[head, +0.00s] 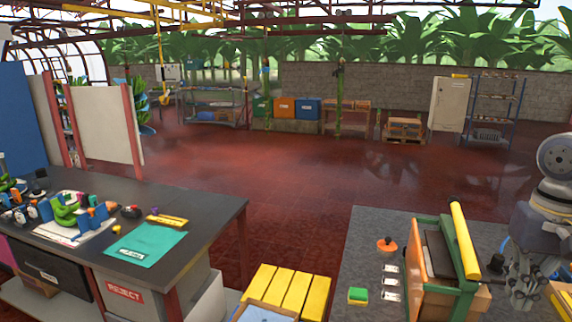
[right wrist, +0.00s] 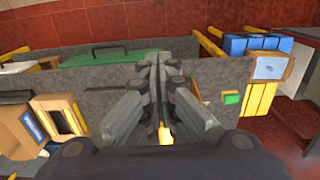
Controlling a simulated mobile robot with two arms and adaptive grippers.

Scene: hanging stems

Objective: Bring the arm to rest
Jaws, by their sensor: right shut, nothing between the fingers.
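My right arm comes in at the right edge of the head view. Its gripper (head: 522,285) hangs over the right end of the grey-topped table (head: 365,235), beside a green-framed device with a yellow roller (head: 464,240). In the right wrist view my right gripper (right wrist: 159,62) has its fingers together with nothing between them. A small yellow patch shows low between the finger links; I cannot tell what it is. My left arm and gripper are not in view.
A green-and-yellow block (head: 358,296), an orange-knobbed item (head: 386,245) and small white cards (head: 391,283) lie on the grey table. A yellow slatted crate (head: 291,290) stands left of it. A dark bench (head: 205,215) holds other items.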

